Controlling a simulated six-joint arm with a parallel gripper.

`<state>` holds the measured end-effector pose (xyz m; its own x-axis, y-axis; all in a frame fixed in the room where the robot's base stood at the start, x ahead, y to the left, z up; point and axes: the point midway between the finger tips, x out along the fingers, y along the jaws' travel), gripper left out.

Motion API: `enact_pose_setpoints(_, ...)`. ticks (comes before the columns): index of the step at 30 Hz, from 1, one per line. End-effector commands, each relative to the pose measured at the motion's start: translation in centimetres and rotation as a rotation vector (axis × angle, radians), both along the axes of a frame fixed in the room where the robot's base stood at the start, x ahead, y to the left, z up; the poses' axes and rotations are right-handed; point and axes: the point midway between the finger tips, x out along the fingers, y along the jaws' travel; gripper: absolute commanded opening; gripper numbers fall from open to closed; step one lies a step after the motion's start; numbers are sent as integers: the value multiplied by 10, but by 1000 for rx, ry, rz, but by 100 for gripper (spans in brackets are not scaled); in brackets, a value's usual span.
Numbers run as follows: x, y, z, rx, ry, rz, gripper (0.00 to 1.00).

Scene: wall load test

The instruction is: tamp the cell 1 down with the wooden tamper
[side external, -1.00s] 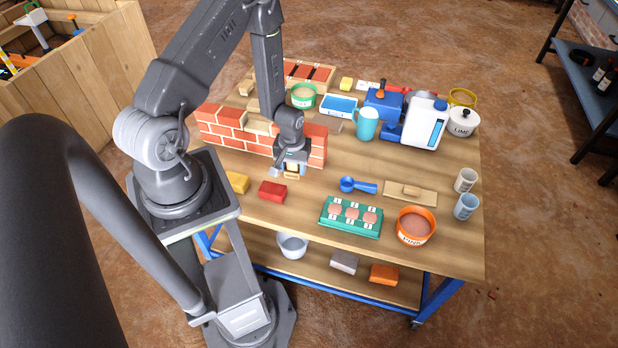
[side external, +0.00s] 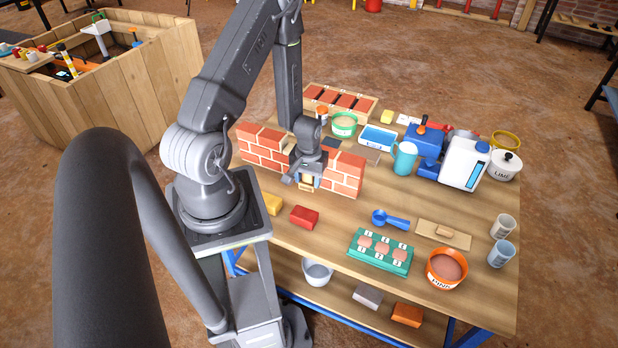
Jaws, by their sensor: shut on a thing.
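The green tray (side external: 381,262) lies near the table's front edge, with pinkish-filled cells and white number labels on both long sides. Cell 1 (side external: 365,242) is at its left end, filled with a pinkish lump. My gripper (side external: 307,184) is in front of the brick wall, left of the tray and well apart from it. It is shut on a small tan, wooden-looking piece (side external: 306,187), mostly hidden by the jaws; I cannot tell its full shape or whether it is the tamper. A flat pale board (side external: 458,239) with a small wooden piece on top lies right of the tray.
The brick wall (side external: 346,174) stands close behind my gripper. An orange bowl (side external: 446,268) stands right of the tray, two cups (side external: 501,252) beyond. A blue pitcher (side external: 404,158) stands further back.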

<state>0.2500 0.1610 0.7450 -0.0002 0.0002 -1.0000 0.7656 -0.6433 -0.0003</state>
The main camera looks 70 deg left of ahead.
Motion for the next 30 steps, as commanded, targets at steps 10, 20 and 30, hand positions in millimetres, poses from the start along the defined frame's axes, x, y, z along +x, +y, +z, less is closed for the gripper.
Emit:
enact_pose_setpoints(10, 34, -36, -2, 1, 0, -13, 24)
enact_pose_setpoints(20, 91, -139, -4, 2, -1, -12, 24)
enact_pose_setpoints(30, 101, -185, -7, 1, 2, 0, 24)
